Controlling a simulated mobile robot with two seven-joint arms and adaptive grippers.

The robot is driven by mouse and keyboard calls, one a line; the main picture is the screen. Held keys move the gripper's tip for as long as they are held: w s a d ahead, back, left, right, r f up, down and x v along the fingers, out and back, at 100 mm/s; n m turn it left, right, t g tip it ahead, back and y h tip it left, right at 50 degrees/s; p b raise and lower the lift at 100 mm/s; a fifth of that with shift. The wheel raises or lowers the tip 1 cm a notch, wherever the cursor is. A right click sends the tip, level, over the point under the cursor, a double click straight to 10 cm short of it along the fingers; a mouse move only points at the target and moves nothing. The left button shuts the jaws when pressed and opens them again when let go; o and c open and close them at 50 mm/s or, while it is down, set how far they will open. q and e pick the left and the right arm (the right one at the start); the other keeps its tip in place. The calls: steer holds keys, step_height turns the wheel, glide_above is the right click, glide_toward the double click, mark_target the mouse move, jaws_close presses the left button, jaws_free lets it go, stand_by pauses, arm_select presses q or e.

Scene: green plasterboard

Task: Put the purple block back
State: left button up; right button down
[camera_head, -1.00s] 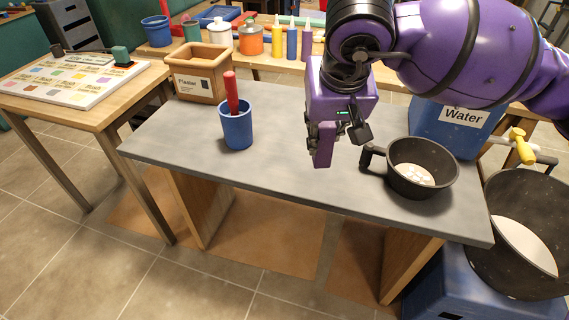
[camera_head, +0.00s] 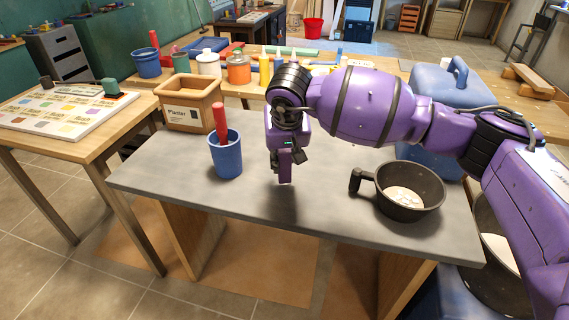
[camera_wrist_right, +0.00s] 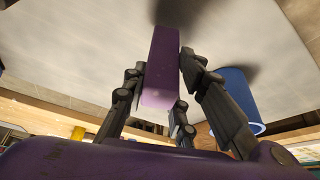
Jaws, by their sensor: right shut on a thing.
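The purple block (camera_wrist_right: 163,62) is upright between the fingers of my right gripper (camera_wrist_right: 160,85) in the right wrist view. In the head view the right gripper (camera_head: 287,158) is above the middle of the grey table, right of the blue cup, with the block (camera_head: 285,174) pointing down from it. The block's lower end is near the tabletop; I cannot tell how large the gap is. My left gripper is not in view.
The blue cup (camera_head: 226,160) holds a red-handled tool. A dark pan (camera_head: 409,208) stands right. The plaster box (camera_head: 190,115) stands behind the cup. A board of coloured patches (camera_head: 62,110) lies on the left table. The grey table's front middle (camera_head: 265,205) is clear.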

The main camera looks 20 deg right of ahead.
mark_target(284, 165)
steer(key=shift+f, duration=1.55)
steer(key=c, duration=1.4)
jaws_free()
steer(key=shift+c, duration=0.2)
steer(key=shift+r, duration=0.25)
steer(key=v, duration=1.1)
steer(key=shift+s+r, duration=0.3)
steer(key=shift+r, duration=0.05)
